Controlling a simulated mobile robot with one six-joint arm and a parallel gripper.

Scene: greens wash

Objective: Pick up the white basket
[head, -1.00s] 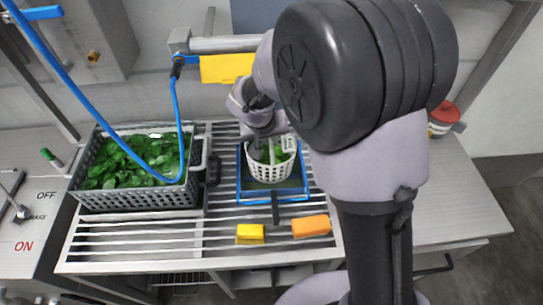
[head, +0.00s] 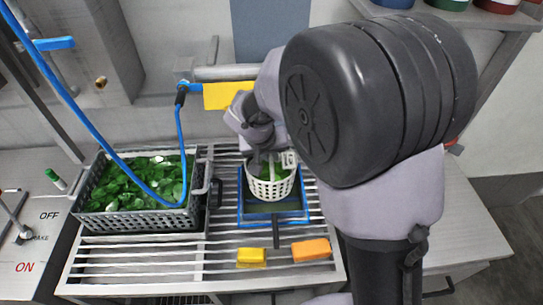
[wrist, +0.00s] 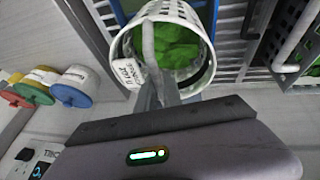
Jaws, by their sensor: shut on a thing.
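The white basket (head: 270,189) is a round, slotted basket with green leaves (wrist: 178,48) inside. In the head view it is over the blue-edged tray (head: 273,222) on the slatted rack. My gripper (head: 262,158) is shut on the basket at its upper part, with a finger reaching over the opening in the wrist view. The basket (wrist: 207,70) shows there with a white lettered tag (wrist: 128,73) on its side. The exact grip point is partly hidden by the fingers.
A grey crate (head: 140,222) of leaves stands at left on the slatted rack (head: 150,262). A yellow sponge (head: 251,256) and an orange sponge (head: 311,250) lie in front. A blue hose (head: 110,145) hangs over the crate. Several colored lidded containers (wrist: 72,95) show in the wrist view.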

